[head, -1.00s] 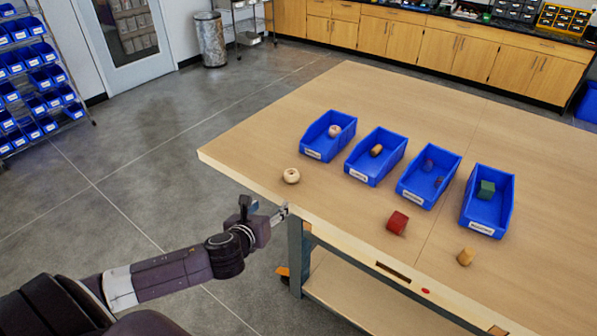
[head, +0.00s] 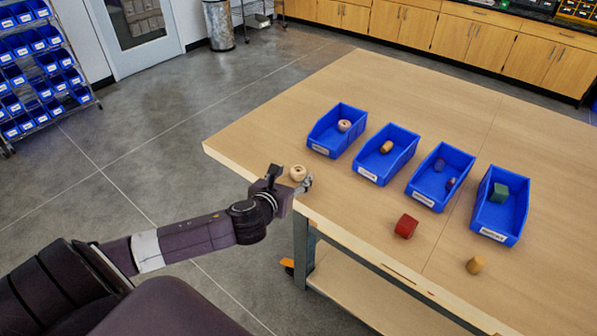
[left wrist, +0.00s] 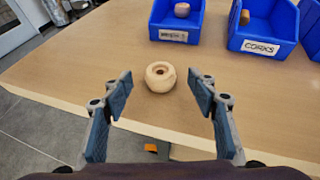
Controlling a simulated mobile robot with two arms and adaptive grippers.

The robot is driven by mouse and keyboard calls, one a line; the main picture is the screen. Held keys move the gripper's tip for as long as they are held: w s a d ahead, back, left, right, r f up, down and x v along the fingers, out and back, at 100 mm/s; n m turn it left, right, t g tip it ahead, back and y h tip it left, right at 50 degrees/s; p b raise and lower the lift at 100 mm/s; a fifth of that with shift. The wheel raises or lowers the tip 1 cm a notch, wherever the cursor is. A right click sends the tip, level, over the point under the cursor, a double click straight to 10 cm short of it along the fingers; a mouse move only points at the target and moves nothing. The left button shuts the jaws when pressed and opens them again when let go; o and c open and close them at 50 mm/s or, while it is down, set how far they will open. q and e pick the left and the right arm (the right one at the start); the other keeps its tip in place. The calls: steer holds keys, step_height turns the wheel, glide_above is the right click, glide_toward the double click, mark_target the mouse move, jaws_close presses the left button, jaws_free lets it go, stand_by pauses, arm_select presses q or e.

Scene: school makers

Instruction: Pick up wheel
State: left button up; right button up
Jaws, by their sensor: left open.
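The wheel (head: 298,173) is a small, pale wooden ring lying on the table near its left front edge. In the left wrist view the wheel (left wrist: 160,76) sits centred just beyond my left gripper's fingertips, its hole facing up. My left gripper (head: 304,184) is beside the wheel at the table edge. In the left wrist view my left gripper (left wrist: 160,90) is open and empty, its two fingers spread wide to either side of the wheel. My right gripper is not in view.
Several blue bins (head: 323,149) stand in a row on the wooden table (head: 400,85), holding small parts. A red block (head: 405,226) and a tan cork-like piece (head: 474,265) lie loose in front of them. The table around the wheel is clear.

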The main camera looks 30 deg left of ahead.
mark_target(297, 171)
arm_select(q)
steer(key=p+x, duration=0.1)
steer(key=x, duration=0.2)
steer(key=shift+w+a, duration=0.1)
steer(key=shift+w, duration=0.15)
steer(key=shift+w+f, duration=0.3)
steer(key=shift+w, duration=0.25)
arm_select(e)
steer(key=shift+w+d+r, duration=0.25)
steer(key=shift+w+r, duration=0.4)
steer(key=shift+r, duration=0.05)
arm_select(q)
steer(key=shift+a, duration=0.1)
steer(key=c, duration=1)
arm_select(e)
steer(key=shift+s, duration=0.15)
